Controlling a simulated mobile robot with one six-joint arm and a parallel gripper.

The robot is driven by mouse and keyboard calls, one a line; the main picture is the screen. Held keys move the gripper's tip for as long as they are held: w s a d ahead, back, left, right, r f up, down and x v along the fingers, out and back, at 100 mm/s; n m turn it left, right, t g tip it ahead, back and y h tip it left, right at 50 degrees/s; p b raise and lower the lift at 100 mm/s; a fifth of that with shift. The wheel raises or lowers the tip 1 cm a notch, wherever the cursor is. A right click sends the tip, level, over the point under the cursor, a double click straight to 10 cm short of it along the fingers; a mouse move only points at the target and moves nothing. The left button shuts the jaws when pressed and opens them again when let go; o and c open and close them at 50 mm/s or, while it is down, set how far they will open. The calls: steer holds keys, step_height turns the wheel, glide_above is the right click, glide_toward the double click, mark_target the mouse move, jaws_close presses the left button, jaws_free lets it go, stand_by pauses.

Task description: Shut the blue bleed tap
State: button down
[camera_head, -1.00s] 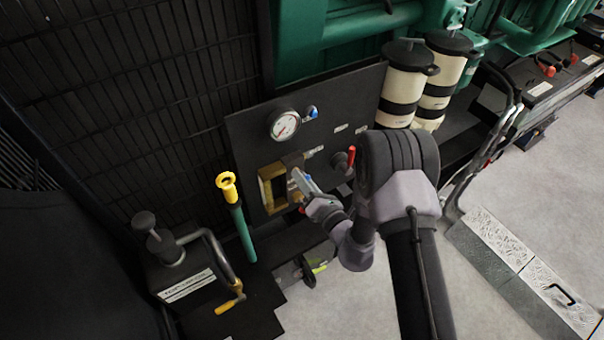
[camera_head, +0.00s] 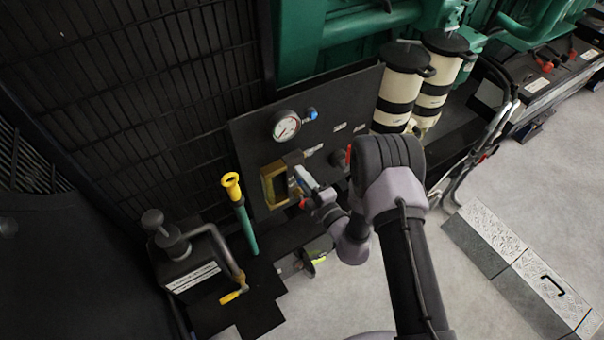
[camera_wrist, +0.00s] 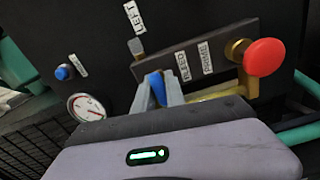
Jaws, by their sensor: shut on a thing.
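The blue bleed tap (camera_wrist: 155,84) shows in the wrist view as a small blue piece beside the label reading BLEED. My gripper (camera_wrist: 159,91) is shut on it, with one grey finger on each side. The fingers hide much of the tap, so its exact angle cannot be told. In the head view my gripper (camera_head: 305,182) is at the black panel (camera_head: 250,150), beside the brass-coloured frame (camera_head: 267,194); the tap is too small to make out there.
A red knob (camera_wrist: 264,57) on a brass stem stands close right of the fingers. A gauge (camera_wrist: 86,107) and a small blue knob (camera_wrist: 62,73) are to the left. A yellow-topped green tube (camera_head: 233,187) stands left of the panel. Open floor (camera_head: 340,300) lies in front.

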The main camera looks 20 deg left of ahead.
steer(key=shift+m+p, duration=0.35)
steer(key=shift+m, duration=1.35)
steer(key=c, duration=1.3)
jaws_free()
steer(key=p+v, duration=0.2)
steer(key=v, duration=1.5)
steer(key=shift+s+d, duration=0.15)
steer(key=shift+s, duration=0.1)
